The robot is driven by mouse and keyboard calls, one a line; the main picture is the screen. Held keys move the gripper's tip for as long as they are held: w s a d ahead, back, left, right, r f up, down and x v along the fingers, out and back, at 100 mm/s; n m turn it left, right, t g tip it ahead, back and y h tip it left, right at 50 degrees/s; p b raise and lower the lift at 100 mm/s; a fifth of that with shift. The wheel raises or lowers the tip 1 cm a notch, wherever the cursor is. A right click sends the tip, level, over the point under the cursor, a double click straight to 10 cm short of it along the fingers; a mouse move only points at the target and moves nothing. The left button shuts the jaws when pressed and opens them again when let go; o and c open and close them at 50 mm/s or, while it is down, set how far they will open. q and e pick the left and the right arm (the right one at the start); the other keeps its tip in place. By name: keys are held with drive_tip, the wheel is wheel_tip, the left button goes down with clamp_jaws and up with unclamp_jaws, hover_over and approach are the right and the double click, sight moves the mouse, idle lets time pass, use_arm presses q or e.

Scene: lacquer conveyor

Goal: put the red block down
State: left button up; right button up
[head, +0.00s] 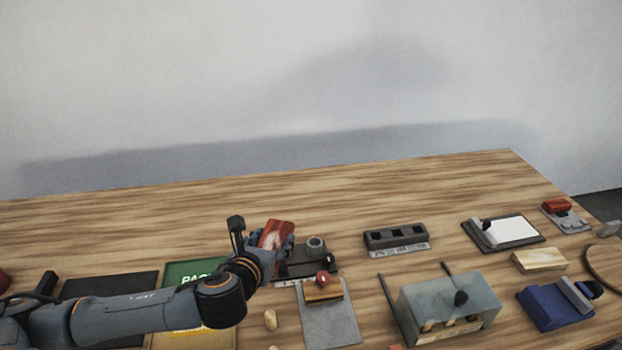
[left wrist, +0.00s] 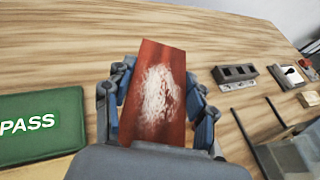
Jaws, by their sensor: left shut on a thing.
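The red block (left wrist: 158,97) has a whitish, scuffed patch on its face. My left gripper (left wrist: 157,110) is shut on it, with a finger on each side in the left wrist view. In the head view the red block (head: 275,234) is tilted, and my left gripper (head: 272,246) holds it at the end of the left arm, to the right of the green PASS mat. The gap between block and table cannot be judged. My right gripper is not in view.
The green PASS mat (left wrist: 40,125) lies left of the gripper. A dark fixture (head: 318,260) stands just right of it, and a grey slotted block (head: 396,238) farther right. A grey box (head: 450,305) with tools stands in front. Bare wood lies behind.

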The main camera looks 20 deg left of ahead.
use_arm(q)
drive_tip(key=s+d+r+m+h, duration=0.1)
drive_tip(key=s+d+r+h, duration=0.1)
drive_tip(key=s+d+r, duration=0.45)
drive_tip(key=w+a+f+n+y+b, duration=0.2)
drive_tip(key=w+a+f+y, duration=0.1)
drive_tip(key=shift+w+a+f+y, duration=0.3)
drive_tip(key=shift+w+a+f, duration=0.05)
drive_tip(key=shift+w, duration=0.05)
drive_tip(key=a+f+n+g+y+b, duration=0.2)
drive_tip(key=a+f+n+y, duration=0.15)
drive_tip(key=a, duration=0.45)
hover_over(247, 235)
drive_tip(key=s+d, duration=0.2)
drive_tip(key=s, duration=0.1)
drive_tip(key=f, duration=0.8)
drive_tip(key=shift+w+f, duration=0.2)
drive_tip(key=shift+f, duration=0.05)
drive_tip(key=shift+w+a+f+n, duration=0.15)
drive_tip(key=shift+f+n, duration=0.05)
drive_tip(key=shift+n, duration=0.05)
drive_tip(key=shift+w+a+f, duration=0.1)
drive_tip(key=shift+w+f, duration=0.05)
drive_tip(key=shift+f, duration=1.7)
drive_tip(key=shift+f, duration=0.1)
drive_tip(key=o, duration=1.4)
drive_tip(key=shift+c, duration=0.2)
